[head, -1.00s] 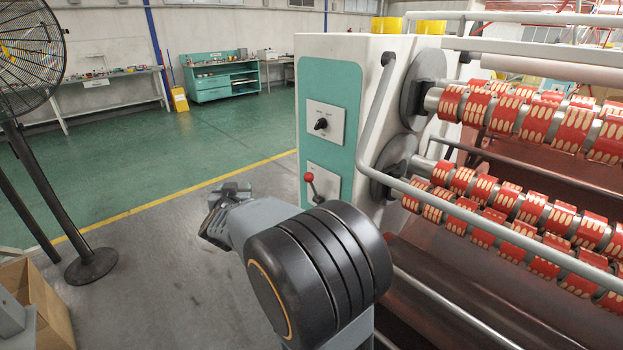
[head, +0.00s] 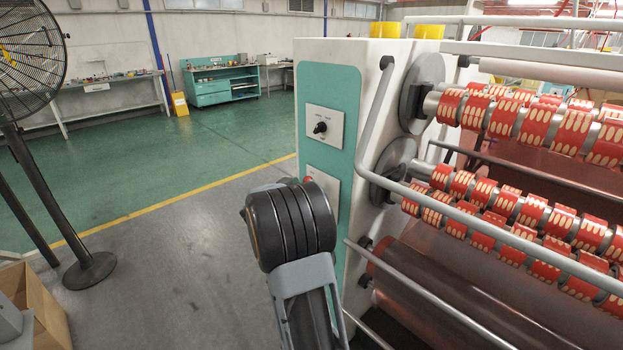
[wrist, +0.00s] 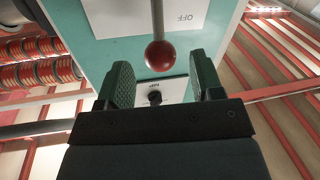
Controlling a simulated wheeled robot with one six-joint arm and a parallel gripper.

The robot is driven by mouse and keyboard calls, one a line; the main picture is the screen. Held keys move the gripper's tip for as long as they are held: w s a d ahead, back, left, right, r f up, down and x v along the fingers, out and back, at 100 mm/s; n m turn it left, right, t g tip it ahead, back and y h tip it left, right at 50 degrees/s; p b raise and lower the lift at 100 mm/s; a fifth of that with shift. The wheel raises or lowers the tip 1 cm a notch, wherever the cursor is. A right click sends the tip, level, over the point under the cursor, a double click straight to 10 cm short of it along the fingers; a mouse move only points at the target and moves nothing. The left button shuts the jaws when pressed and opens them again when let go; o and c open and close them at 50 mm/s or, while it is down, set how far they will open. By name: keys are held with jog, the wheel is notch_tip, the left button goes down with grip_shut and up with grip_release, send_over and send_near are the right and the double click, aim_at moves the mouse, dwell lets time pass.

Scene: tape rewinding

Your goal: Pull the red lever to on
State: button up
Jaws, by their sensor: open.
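The red lever (wrist: 160,56) shows in the wrist view as a red ball on a grey rod, in front of a white plate marked OFF on the teal panel. My gripper (wrist: 163,80) is open, with its two green fingers apart. In that picture the red ball lies between the fingers near their tips; I cannot tell whether it is within their depth. No finger visibly touches it. In the head view only a bit of the red ball (head: 308,180) shows above my arm, which hides my gripper and the rest of the lever.
A black knob (head: 320,128) on a white plate sits above the lever; it also shows in the wrist view (wrist: 155,97). Rollers with red tape (head: 480,205) and a grey rail lie to the right. A fan stands at the left. The floor between is clear.

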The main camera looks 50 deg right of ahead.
jog(key=shift+w+d, duration=0.2)
jog(key=shift+d, duration=1.05)
jog(key=shift+w+d, duration=0.15)
jog(key=shift+d, duration=1.1)
jog(key=shift+c, duration=0.2)
grip_shut()
